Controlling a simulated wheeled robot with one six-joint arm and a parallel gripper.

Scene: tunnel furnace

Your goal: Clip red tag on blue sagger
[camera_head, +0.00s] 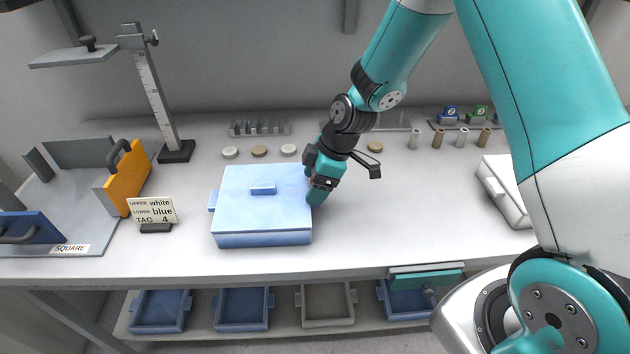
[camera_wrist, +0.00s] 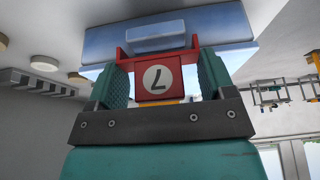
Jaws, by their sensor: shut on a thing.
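The blue sagger (camera_head: 265,195) sits mid-table, a pale blue square box with a flat lid and a handle bar on top. My gripper (camera_head: 318,190) is at its right side, pointing down and close against it. In the wrist view, my gripper's two teal fingers (camera_wrist: 157,78) are shut on the red tag (camera_wrist: 158,93). The tag has a white disc with a dark figure like a 7. Its red crossbar lies right by the edge of the sagger (camera_wrist: 215,25); I cannot tell whether it is clipped on. In the head view my gripper mostly hides the tag.
A card (camera_head: 152,211) reads upper white, lower blue, tag 4. A white box (camera_head: 505,190) is right; blue trays (camera_head: 241,308) are below.

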